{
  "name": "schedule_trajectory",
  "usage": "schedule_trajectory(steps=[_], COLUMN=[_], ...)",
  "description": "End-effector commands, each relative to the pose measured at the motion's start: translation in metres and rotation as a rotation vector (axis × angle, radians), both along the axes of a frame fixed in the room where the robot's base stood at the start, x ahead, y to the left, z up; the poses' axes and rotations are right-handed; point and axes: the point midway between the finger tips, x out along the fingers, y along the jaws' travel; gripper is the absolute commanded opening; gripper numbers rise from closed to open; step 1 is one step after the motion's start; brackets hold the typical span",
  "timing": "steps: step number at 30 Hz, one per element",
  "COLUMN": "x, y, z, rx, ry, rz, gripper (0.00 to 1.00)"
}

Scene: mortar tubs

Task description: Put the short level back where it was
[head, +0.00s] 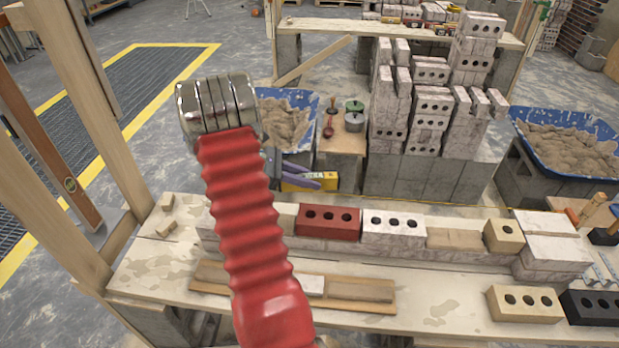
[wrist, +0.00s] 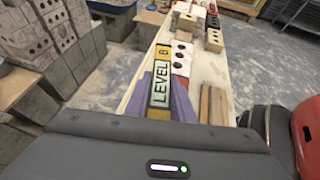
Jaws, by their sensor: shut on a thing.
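The short level, yellow with a pale label reading LEVEL B, shows between my purple fingers in the wrist view (wrist: 160,80). In the head view, part of the level (head: 291,184) shows beside my gripper (head: 318,181), beyond the row of bricks at the bench's far edge. My gripper is shut on the level. In the wrist view the level points away along the bench edge. Its lower end is hidden by my gripper body, and I cannot tell whether it touches anything.
The bench (head: 440,312) bears a row with a red brick (head: 328,222) and a white brick (head: 393,227). Behind are a small wooden stand (head: 341,142) with tools, a tall brick stack (head: 432,110) and blue mortar tubs (head: 314,100) (head: 528,119). A long brown bar (head: 40,150) leans at left.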

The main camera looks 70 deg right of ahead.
Motion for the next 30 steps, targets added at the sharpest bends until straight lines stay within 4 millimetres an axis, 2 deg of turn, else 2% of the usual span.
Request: schedule_trajectory(steps=[1, 3, 8, 14, 21, 30], x=[0.018, 0.042, 0.092, 0.151, 0.215, 0.279], y=[0.007, 0.016, 0.040, 0.078, 0.133, 0.217], z=[-0.002, -0.006, -0.015, -0.026, -0.040, -0.059], rx=[0.000, 0.001, 0.000, 0.001, 0.002, 0.001], ry=[0.001, 0.002, 0.001, 0.001, 0.003, 0.003], rz=[0.051, 0.119, 0.269, 0.459, 0.687, 0.970], gripper=[0.00, 0.00, 0.00, 0.00, 0.00, 0.00])
